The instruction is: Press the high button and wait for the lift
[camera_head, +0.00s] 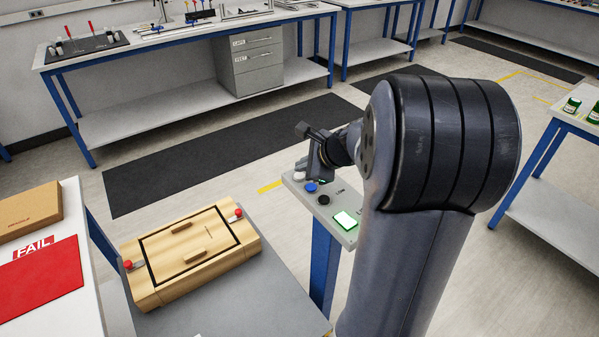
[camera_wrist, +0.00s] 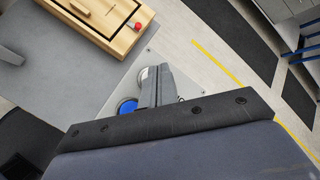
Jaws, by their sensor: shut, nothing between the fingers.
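A grey button panel (camera_head: 333,211) stands on a blue post. The labels are too small to read surely. My gripper (camera_head: 318,172) is shut and empty, just over the panel's far end, by the white and blue buttons. In the wrist view, my closed fingers (camera_wrist: 156,78) lie beside the white button (camera_wrist: 146,74) and blue button (camera_wrist: 127,105), partly covering them. I cannot tell whether they touch a button.
A wooden box (camera_head: 190,250) with red knobs sits on the grey platform (camera_head: 240,308) left of the panel. A white table with a red FAIL area (camera_head: 40,282) and a cardboard box (camera_head: 28,212) is at far left. Workbenches (camera_head: 190,38) line the back. Floor between is clear.

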